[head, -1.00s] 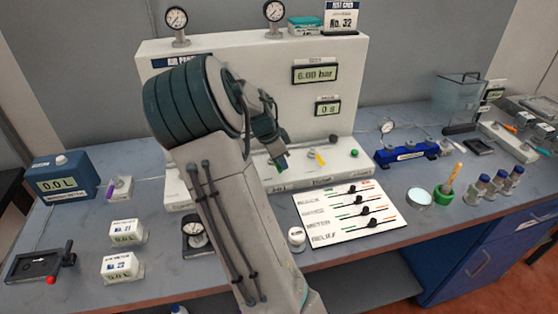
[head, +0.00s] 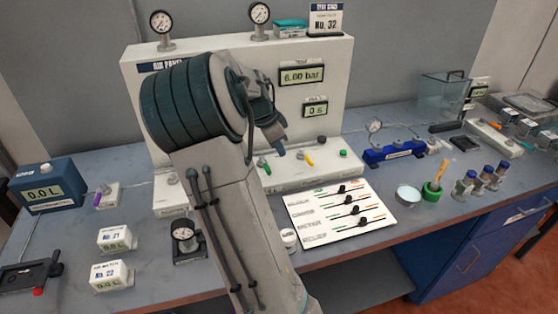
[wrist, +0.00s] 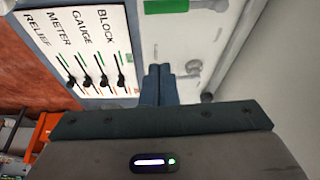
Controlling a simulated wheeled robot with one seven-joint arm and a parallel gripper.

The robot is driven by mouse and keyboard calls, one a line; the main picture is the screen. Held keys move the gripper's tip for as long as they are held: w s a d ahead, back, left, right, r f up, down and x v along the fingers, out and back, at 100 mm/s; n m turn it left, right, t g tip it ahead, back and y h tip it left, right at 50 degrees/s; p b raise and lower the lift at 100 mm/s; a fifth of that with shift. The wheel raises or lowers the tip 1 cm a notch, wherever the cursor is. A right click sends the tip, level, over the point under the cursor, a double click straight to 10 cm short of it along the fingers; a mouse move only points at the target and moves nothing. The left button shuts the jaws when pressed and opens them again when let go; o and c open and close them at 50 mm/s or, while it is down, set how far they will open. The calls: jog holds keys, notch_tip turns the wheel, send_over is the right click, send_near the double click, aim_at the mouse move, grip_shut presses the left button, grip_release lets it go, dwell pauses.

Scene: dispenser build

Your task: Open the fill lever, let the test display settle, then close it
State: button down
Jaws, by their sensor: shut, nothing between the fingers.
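The white air panel (head: 220,60) stands at the back of the bench, with a display (head: 302,75) that looks like 6.60 bar and a smaller one (head: 315,109) reading 0 s. On its low front ledge are a green lever (head: 263,165) and an orange lever (head: 308,160). I cannot read which is the fill lever. My gripper (head: 280,153) is shut and empty, above the ledge between these levers, apparently not touching either. In the wrist view its closed fingers (wrist: 158,82) point toward the ledge, and a green lever (wrist: 166,5) lies beyond the fingertips.
A white card (head: 345,212) with black sliders lies in front of the ledge. A blue manifold with a gauge (head: 392,152) stands to the right. A blue 0.0 L meter (head: 45,188) and small white meters (head: 117,238) stand left. My arm hides part of the panel.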

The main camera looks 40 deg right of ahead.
jog(key=v, duration=0.5)
jog(key=shift+w+a+r, duration=0.15)
jog(key=shift+a+r, duration=0.05)
jog(key=s+a+n+t+y, duration=0.1)
jog(key=s+a+n, duration=0.5)
jog(key=a, duration=0.3)
jog(key=s+a+f+n+t+y, duration=0.1)
jog(key=s+a+n+t, duration=0.1)
jog(key=s+a+n, duration=0.4)
jog(key=s+a+f+n+t+y, duration=0.1)
jog(key=s+a+n, duration=0.6)
jog(key=a, duration=0.5)
jog(key=n, duration=0.2)
jog(key=shift+a+n+y, duration=0.3)
jog(key=shift+a+y, duration=0.1)
